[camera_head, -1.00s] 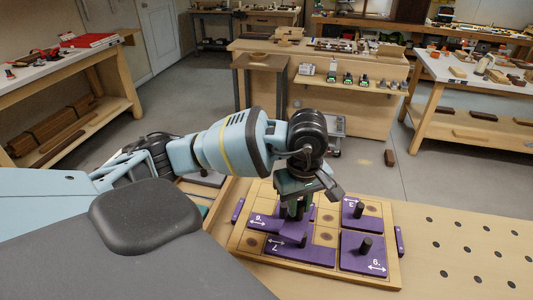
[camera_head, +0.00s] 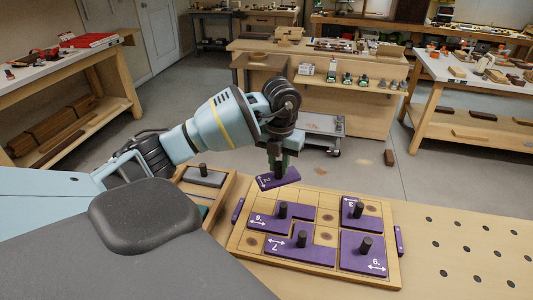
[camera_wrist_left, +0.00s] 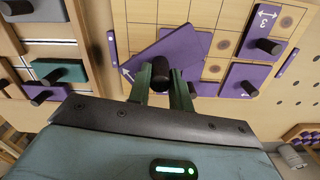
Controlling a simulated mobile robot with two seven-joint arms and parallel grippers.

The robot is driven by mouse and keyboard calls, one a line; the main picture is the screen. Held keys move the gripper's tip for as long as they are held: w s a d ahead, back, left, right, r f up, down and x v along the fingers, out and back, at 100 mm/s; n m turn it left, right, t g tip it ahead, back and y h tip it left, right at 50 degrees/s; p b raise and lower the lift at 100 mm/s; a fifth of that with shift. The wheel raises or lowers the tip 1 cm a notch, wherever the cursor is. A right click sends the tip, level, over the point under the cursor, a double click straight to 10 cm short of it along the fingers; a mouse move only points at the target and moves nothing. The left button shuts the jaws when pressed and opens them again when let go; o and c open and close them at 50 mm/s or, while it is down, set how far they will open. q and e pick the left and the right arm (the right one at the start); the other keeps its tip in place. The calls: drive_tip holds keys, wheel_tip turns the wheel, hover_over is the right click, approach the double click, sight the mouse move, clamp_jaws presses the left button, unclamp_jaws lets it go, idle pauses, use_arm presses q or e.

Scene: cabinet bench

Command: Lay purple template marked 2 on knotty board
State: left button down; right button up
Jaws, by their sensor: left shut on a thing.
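The purple template marked 2 (camera_head: 267,184) hangs in my left gripper (camera_head: 277,164), raised over the far left edge of the knotty board (camera_head: 240,238). Its printed 2 and arrow show in the head view. In the left wrist view the template (camera_wrist_left: 190,45) spreads beyond the fingers, which are shut on its dark knob (camera_wrist_left: 160,72). It looks turned at an angle to the board's grid and hides part of the board there. The board is pale wood with grid lines and dark knots, one bare between templates (camera_head: 327,237). My right gripper is not in view.
Other purple templates with dark knobs lie on the board: one at left (camera_head: 268,220), one marked 7 (camera_head: 300,253), one marked 3 (camera_head: 372,222), one at near right (camera_head: 352,262). A wooden tray (camera_head: 228,188) with grey and green pieces stands left. Bare cells show along the far edge.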

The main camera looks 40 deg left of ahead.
use_arm(q)
drive_tip(key=a+n, duration=0.1)
drive_tip(key=n, duration=0.2)
drive_tip(key=a+n, duration=0.2)
drive_tip(key=n, duration=0.2)
drive_tip(key=w+a+n, duration=0.1)
drive_tip(key=a+n, duration=0.1)
drive_tip(key=n, duration=0.2)
drive_tip(key=shift+a, duration=0.1)
drive_tip(key=shift+f, duration=0.1)
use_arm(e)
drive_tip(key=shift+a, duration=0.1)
use_arm(q)
wheel_tip(320, 180, down, 2)
drive_tip(key=shift+s+f+b, duration=0.1)
drive_tip(key=shift+f+b, duration=0.1)
drive_tip(key=shift+b, duration=0.35)
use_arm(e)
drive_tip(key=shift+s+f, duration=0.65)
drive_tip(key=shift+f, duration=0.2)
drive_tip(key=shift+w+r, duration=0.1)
